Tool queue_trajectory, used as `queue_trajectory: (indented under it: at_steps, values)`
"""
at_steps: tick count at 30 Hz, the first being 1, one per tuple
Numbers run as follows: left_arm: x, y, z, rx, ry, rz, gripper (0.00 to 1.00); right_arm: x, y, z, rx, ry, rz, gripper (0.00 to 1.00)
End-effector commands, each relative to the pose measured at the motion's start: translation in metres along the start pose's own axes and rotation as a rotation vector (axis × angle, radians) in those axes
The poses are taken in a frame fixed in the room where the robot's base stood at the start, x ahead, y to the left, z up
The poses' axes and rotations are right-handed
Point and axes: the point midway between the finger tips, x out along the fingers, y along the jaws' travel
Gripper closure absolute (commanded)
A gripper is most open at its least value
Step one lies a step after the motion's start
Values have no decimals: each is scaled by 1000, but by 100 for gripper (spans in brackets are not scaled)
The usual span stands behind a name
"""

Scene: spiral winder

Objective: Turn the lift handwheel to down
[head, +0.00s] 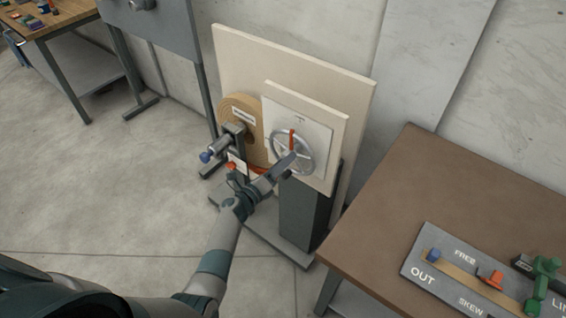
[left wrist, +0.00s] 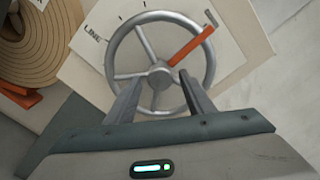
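The lift handwheel is a grey metal spoked wheel (head: 310,150) on a pale panel (head: 325,125). It also shows large in the left wrist view (left wrist: 159,76). An orange-red bar (head: 291,139) runs from near its hub to the rim. In the head view the bar points up; in the left wrist view it points to the upper right. My left gripper (head: 286,163) is at the lower part of the wheel. Its two fingers (left wrist: 160,95) are apart, one on each side below the hub. I cannot tell whether they touch the rim. My right gripper is not in view.
A brown roll (head: 241,110) and a blue-tipped shaft (head: 207,155) are left of the wheel. A dark post (head: 304,212) stands below the panel. A brown table (head: 440,190) at right carries a grey slider board (head: 445,258) marked OUT, FREE and SKEW. Open floor lies left.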

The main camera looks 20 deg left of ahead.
Motion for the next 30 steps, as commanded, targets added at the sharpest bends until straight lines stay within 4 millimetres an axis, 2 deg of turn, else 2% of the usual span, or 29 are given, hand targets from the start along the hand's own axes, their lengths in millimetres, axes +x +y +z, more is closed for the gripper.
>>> queue_trajectory:
  at_steps: [8,14,20,30]
  values:
    - [-1,0,1,3,0,0,52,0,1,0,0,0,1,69]
    - [-12,1,0,5,0,1,52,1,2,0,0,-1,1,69]
    - [-39,1,0,4,0,1,52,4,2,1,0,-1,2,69]
    - [-105,2,-1,5,1,1,52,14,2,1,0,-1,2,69]
